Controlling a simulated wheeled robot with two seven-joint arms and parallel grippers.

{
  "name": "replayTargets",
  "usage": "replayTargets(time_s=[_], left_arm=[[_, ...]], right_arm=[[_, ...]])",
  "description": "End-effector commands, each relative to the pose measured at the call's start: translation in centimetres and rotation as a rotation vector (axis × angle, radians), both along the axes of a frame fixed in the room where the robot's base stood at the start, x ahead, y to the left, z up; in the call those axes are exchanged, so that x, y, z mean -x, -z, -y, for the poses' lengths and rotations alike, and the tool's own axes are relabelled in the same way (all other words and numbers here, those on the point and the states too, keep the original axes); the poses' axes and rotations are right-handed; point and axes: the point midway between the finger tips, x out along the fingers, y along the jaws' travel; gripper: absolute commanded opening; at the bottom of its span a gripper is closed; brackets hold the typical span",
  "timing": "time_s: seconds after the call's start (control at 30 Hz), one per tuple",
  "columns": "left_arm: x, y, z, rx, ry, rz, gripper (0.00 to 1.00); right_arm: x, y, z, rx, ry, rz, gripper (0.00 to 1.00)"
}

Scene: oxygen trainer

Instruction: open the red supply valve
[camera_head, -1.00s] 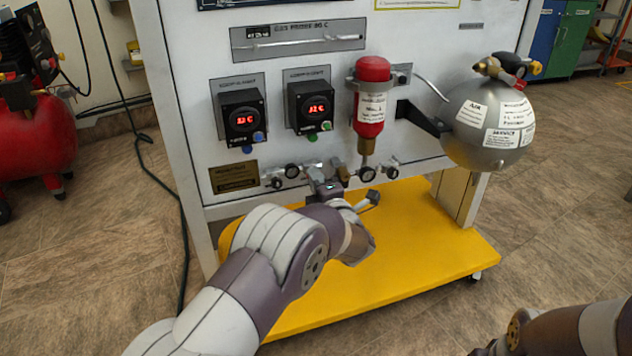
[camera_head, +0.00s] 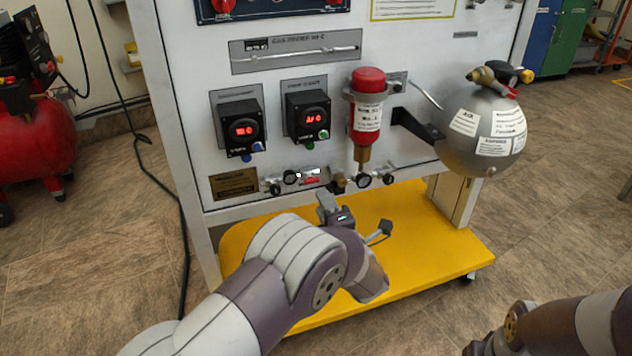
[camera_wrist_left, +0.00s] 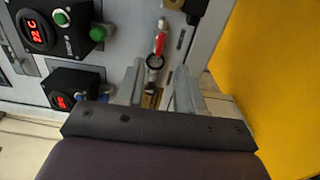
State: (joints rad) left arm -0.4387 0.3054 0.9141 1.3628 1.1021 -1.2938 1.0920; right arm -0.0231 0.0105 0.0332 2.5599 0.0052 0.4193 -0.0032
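The red supply valve handle (camera_head: 311,181) lies roughly level on the pipe row low on the white panel. In the left wrist view the red handle (camera_wrist_left: 160,43) shows beyond the fingertips, with a round gauge and brass fitting below it. My left gripper (camera_head: 327,207) is in front of and below the pipe row, apart from the handle. In the left wrist view its two fingers (camera_wrist_left: 158,72) are spread, with nothing held between them. My right arm shows at the lower right, but its fingers are not visible.
Two black display boxes (camera_head: 238,127) (camera_head: 308,114) and a red-capped cylinder (camera_head: 367,105) are mounted above the pipes. A grey sphere tank (camera_head: 485,130) juts out at right. A yellow base (camera_head: 400,235) lies below. A red compressor (camera_head: 35,140) stands at left.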

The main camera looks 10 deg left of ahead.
Motion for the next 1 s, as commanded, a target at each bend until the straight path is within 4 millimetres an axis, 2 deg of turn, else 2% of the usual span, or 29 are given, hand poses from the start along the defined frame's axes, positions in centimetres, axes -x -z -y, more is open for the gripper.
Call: replayTargets(time_s=[0.03, 0.1, 0.3, 0.8, 0.87, 0.93, 0.97, 1.0], left_arm=[[1.1, -0.7, 0.8, -0.001, 0.004, -0.003, 0.37], [2.4, -0.6, 1.7, -0.001, 0.003, -0.002, 0.37], [4.4, -0.1, 3.0, 0.000, 0.001, 0.000, 0.37], [4.6, 0.1, 3.1, -0.012, 0.000, -0.009, 0.37], [4.3, 1.1, 3.6, -0.043, 0.032, -0.088, 0.37], [4.0, 4.3, 5.6, -0.125, 0.177, -0.286, 0.37], [4.2, 6.0, 7.0, -0.185, 0.284, -0.405, 0.37], [4.9, 7.8, 9.3, -0.280, 0.462, -0.571, 0.37]], right_arm=[[0.0, -1.3, 0.0, 0.000, 0.000, 0.000, 0.43], [0.0, -1.9, 0.0, 0.000, 0.000, 0.000, 0.43], [0.0, -2.6, 0.0, 0.000, 0.000, -0.001, 0.43], [0.0, -2.5, 0.0, 0.000, 0.000, -0.001, 0.43], [0.0, -2.5, 0.0, 0.000, 0.000, -0.001, 0.43], [0.0, -2.5, 0.0, 0.000, 0.000, -0.001, 0.43], [0.0, -2.5, 0.0, 0.000, 0.000, -0.001, 0.43], [0.0, -2.7, 0.0, 0.000, 0.000, -0.001, 0.43]])
